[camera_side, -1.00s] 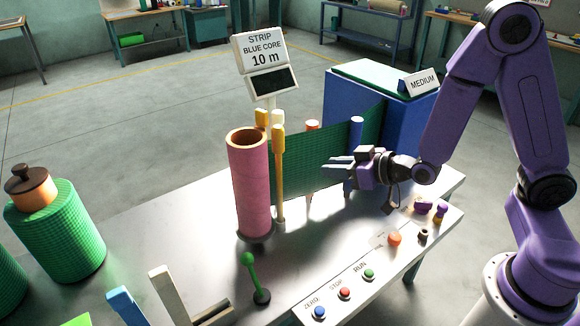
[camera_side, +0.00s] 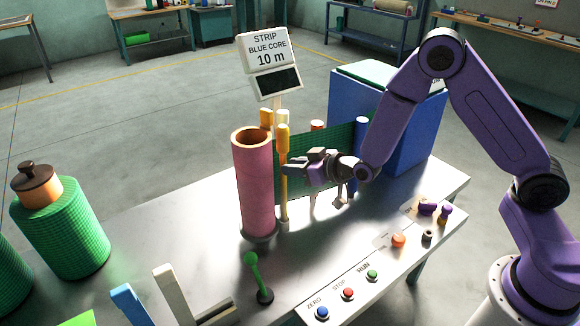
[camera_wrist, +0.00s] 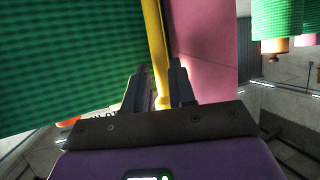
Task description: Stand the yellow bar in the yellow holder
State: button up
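The yellow bar (camera_side: 283,190) stands upright beside the pink roll, with a thicker yellow top. In the wrist view the yellow bar (camera_wrist: 154,40) runs down between my two fingers. My gripper (camera_side: 290,172) reaches it from the right at about mid-height. My fingers (camera_wrist: 160,85) lie on either side of the bar and look apart, with a small gap showing; contact is not clear. I cannot make out a yellow holder for certain; the bar's foot is near the roll's base.
The pink roll (camera_side: 254,190) stands close left of the bar. Green netting (camera_side: 335,147) hangs behind my gripper, ending at a blue post (camera_side: 361,150). A green-knobbed lever (camera_side: 258,275) and a button panel (camera_side: 345,285) are in front. The table between is clear.

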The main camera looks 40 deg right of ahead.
aim_at(288, 144)
jog(key=shift+x, duration=0.9)
grip_shut()
jog(key=shift+r, duration=0.8)
jog(key=shift+r, duration=2.6)
